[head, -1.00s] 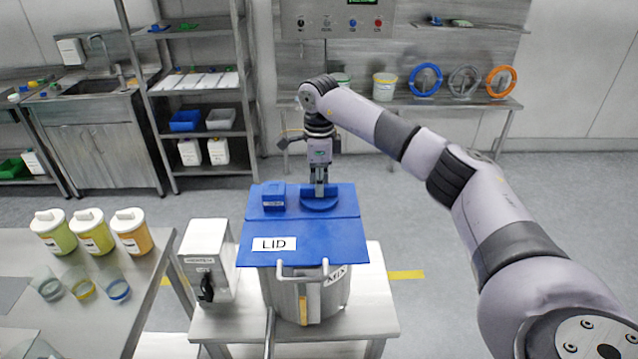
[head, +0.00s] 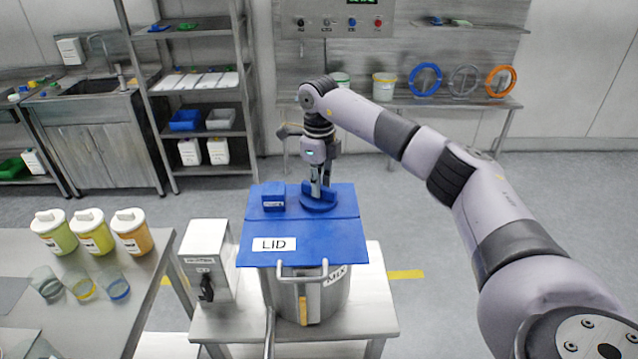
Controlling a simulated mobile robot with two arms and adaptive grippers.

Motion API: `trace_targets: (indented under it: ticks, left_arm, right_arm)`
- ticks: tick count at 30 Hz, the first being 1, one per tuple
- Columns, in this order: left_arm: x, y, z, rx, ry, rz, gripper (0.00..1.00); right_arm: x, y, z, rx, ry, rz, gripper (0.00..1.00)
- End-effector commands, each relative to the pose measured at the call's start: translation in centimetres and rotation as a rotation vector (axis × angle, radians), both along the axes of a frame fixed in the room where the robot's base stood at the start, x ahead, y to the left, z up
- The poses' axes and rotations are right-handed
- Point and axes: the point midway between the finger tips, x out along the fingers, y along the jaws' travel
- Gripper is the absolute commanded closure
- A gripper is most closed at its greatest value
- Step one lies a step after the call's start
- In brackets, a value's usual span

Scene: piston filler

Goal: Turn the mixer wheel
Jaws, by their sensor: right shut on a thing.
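The mixer wheel (head: 318,205) is a blue round disc with a raised grip bar, on top of the blue lid (head: 300,243) marked LID. The lid lies on a steel pot (head: 330,300). My right gripper (head: 317,192) points down from above and is shut on the wheel's raised bar, which sits at an angle. The fingertips partly hide the bar. My left gripper is not in the head view.
A small blue block (head: 273,197) stands on the lid, left of the wheel. A grey box with a black knob (head: 207,287) stands left of the pot. Jars (head: 92,232) and cups stand on the left table. Floor behind the pot is clear.

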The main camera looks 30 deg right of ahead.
Motion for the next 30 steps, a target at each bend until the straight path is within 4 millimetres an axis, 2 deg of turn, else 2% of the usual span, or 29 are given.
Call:
trace_targets:
  ticks: [30]
  left_arm:
    - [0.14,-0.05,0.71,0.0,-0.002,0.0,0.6]
  right_arm:
    - [0.1,-0.03,0.18,0.001,-0.003,-0.965,1.0]
